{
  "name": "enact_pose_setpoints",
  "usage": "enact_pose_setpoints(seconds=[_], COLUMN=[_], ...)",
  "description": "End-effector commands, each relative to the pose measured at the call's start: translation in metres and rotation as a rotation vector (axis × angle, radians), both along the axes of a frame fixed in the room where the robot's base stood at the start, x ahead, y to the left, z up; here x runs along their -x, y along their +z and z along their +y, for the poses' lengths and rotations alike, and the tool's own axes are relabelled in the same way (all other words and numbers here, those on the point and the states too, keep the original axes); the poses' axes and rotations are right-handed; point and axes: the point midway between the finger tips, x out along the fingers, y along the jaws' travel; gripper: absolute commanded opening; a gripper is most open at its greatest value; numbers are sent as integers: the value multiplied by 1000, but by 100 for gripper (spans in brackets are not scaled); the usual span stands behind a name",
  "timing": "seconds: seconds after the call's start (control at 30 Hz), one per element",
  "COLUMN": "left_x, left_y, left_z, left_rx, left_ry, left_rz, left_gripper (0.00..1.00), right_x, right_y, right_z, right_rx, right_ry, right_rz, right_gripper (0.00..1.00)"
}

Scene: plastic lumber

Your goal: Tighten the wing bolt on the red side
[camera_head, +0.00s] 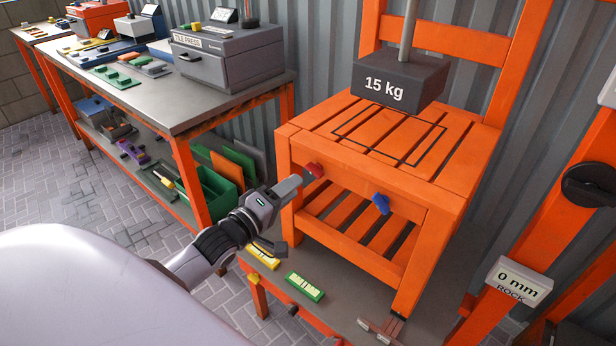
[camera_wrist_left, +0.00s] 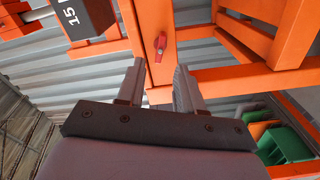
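The red wing bolt (camera_head: 315,170) sits on the front left corner of an orange slatted stool-like frame (camera_head: 290,150). A blue wing bolt (camera_head: 381,203) is on the same front side, farther right. My left gripper (camera_head: 283,217) is open and empty, just left of and below the red wing bolt. In the left wrist view the two fingers (camera_wrist_left: 157,86) are spread, and the red wing bolt (camera_wrist_left: 160,43) shows beyond them, near the middle of the gap. The fingers look apart from it. My right gripper is not in view.
A 15 kg weight (camera_head: 400,78) is above the slats. A grey bench (camera_head: 200,110) with a tile press (camera_head: 225,55) stands at left. A green bin (camera_head: 218,190) is below. Yellow and green blocks (camera_head: 304,287) lie on the lower surface. A 0 mm gauge (camera_head: 518,281) is at right.

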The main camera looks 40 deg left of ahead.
Motion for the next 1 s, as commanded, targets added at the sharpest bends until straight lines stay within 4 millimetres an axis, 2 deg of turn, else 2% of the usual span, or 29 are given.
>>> enact_pose_setpoints(seconds=[0.5,0.7,0.97,1.0], left_x=[-57,-65,-66,-66], left_y=[0,0,-1,-1], left_z=[-5,-6,-6,-6], left_rx=[-3,-4,-3,-3], left_ry=[-1,-2,-2,-2], left_rz=[0,1,3,3], left_gripper=[36,36,36,26], right_x=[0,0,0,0], right_y=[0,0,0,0], right_z=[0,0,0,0], right_rx=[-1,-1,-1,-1], right_ry=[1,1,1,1], right_rz=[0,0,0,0], right_gripper=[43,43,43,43])
